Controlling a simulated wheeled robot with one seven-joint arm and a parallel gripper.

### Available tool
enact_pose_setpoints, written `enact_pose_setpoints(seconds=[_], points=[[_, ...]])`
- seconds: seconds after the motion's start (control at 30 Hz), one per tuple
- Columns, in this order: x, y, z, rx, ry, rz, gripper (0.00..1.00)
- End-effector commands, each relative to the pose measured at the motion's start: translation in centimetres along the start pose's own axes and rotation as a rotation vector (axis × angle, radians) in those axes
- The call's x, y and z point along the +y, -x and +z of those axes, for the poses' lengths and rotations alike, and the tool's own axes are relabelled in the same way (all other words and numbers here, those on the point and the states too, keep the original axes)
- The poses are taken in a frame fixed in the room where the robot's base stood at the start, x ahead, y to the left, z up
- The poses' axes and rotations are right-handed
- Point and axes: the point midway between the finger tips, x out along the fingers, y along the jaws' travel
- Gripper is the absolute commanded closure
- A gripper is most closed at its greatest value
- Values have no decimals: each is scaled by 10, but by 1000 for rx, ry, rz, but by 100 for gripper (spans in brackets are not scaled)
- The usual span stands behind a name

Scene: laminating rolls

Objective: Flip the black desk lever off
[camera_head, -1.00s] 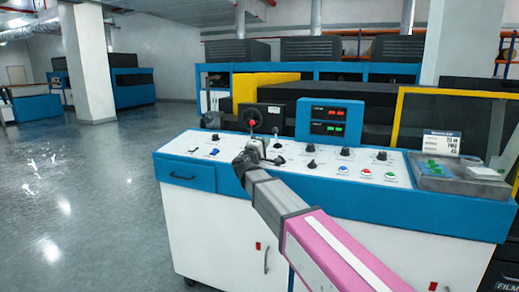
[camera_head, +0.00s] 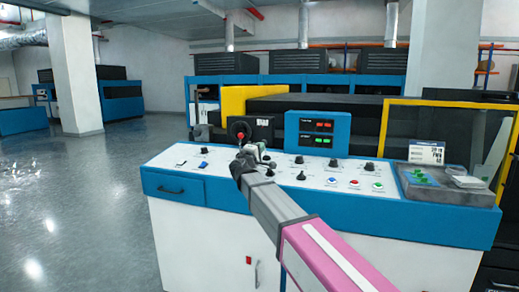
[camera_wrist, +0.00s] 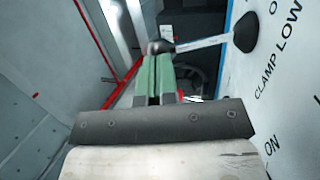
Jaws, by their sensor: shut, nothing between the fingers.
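In the wrist view the black lever shows as a black base (camera_wrist: 246,32) on the white panel marked CLAMP LOW. Its metal rod (camera_wrist: 205,42) runs left to a dark rounded knob (camera_wrist: 160,47). My gripper (camera_wrist: 155,66) is shut, its green fingers together and empty, with the tips right at the knob; I cannot tell whether they touch. In the head view my gripper (camera_head: 250,150) is over the left part of the desk's control panel, and my wrist hides much of the lever there.
The blue and white desk (camera_head: 168,184) carries several knobs and buttons to the right. A grey tray (camera_head: 440,185) is at the right end. Floor at left is clear.

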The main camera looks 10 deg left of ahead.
Motion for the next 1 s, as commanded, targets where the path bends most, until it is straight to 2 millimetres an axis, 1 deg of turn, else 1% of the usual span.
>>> enact_pose_setpoints(seconds=[0.27, 0.5, 0.7, 0.83, 1.0], points=[[7, -12, -2, -1, 15, -112, 100], [14, -32, -6, 0, 42, -292, 100], [16, -44, -8, 0, 61, -408, 100], [16, -50, -9, 1, 71, -465, 100], [15, -57, -9, 0, 71, -459, 100]])
